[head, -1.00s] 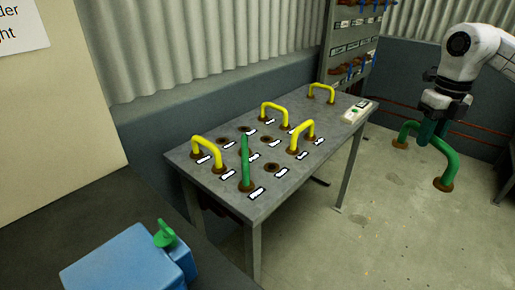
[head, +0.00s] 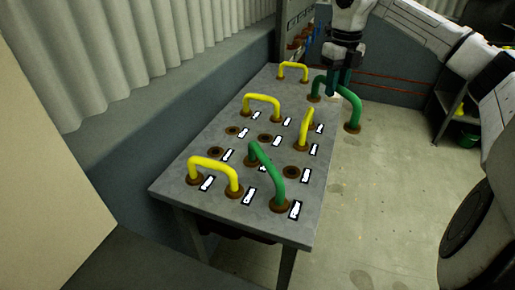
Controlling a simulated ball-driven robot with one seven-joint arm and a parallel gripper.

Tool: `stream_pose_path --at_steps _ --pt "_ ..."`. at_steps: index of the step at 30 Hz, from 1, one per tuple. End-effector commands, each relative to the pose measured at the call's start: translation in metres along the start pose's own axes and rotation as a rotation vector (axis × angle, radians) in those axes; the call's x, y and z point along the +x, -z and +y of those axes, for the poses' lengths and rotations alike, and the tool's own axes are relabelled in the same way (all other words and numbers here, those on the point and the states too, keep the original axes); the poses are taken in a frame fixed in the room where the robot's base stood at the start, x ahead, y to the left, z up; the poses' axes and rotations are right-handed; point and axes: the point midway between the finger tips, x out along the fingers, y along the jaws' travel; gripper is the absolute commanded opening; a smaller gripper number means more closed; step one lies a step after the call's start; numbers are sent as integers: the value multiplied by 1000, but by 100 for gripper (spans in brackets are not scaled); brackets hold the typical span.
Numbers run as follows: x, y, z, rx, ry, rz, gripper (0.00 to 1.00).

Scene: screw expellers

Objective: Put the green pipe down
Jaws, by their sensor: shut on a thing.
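My gripper (head: 338,78) is shut on a green pipe (head: 350,98), an arch with brown flanged ends pointing down. It holds the pipe near the far right edge of the grey table (head: 225,270). One end overlaps the tabletop in the picture and the other overlaps the floor. I cannot tell its height above the table. A second green pipe (head: 262,160) stands on the table at the near right, with its ends on brown ports. The fingertips are partly hidden by the held pipe.
Yellow pipes stand on the table, one near left (head: 213,163), one in the middle (head: 262,98), one at right (head: 304,130) and one at the far end (head: 293,65). Bare brown ports (head: 265,138) lie between them. A corrugated wall (head: 130,50) borders the left. Floor is open at right.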

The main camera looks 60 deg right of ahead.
Motion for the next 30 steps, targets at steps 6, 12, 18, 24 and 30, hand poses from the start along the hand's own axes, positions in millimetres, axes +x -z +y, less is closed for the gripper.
stream_pose_path --at_steps 6,12,18,24,30 --pt "10 -5 22 -5 -2 1 0" --pt "29 -16 66 -7 -3 0 0" --pt "58 -25 102 -3 -4 2 0" --pt "84 -31 123 -1 -2 1 0" --pt "93 -33 130 -1 -1 0 0"
